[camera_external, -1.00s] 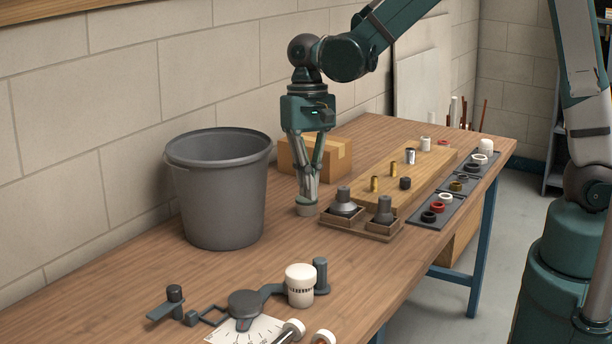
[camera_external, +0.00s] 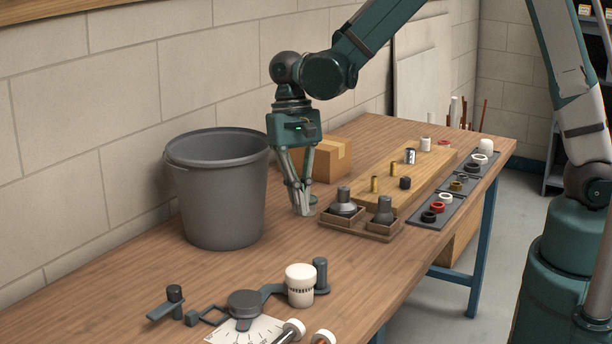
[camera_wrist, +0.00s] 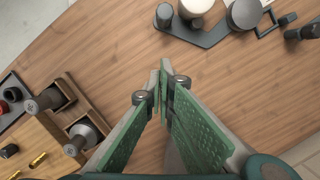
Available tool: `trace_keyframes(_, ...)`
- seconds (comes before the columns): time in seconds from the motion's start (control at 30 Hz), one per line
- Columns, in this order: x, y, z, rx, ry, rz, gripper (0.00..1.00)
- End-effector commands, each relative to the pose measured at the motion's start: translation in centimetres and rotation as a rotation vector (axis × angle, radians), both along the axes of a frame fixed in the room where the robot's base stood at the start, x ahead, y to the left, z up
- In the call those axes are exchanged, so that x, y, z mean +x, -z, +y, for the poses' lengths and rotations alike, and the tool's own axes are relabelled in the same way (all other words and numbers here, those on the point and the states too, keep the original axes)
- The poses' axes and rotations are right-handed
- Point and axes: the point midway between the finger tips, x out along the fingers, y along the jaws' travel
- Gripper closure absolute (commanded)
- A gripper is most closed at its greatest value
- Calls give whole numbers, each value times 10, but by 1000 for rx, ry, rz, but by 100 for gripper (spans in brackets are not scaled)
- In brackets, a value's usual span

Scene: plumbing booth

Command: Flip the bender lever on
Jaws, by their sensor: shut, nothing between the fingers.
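The bender (camera_external: 245,303) is a dark grey fixture at the front of the workbench, with a round disc, a flat arm and posts. A white cylinder (camera_external: 300,286) stands on its right part. A flat bar with a short post (camera_external: 174,296) is at its left end; I cannot tell which part is the lever. In the wrist view the bender disc (camera_wrist: 243,14) is at the top right, partly cut off. My gripper (camera_external: 304,211) is shut and empty, low over the bench behind the bender and apart from it. Its fingertips (camera_wrist: 160,76) meet in the wrist view.
A grey bucket (camera_external: 215,190) stands left of my gripper. A wooden tray with dark fittings (camera_external: 361,226) is close on its right. A wooden board (camera_external: 425,165) with small parts lies behind it. Bare bench (camera_external: 235,268) lies between gripper and bender.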

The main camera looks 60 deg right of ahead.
Motion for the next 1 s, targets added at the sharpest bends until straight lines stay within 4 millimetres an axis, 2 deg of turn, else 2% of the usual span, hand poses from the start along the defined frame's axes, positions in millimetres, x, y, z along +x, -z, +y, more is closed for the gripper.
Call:
trace_keyframes(0.27, -4, 21, 3, 0, -1, 0, 100)
trace_keyframes(0.87, -19, 94, 14, 0, 0, 0, 100)
trace_keyframes(1.0, -32, 94, 22, 0, -2, 0, 100)
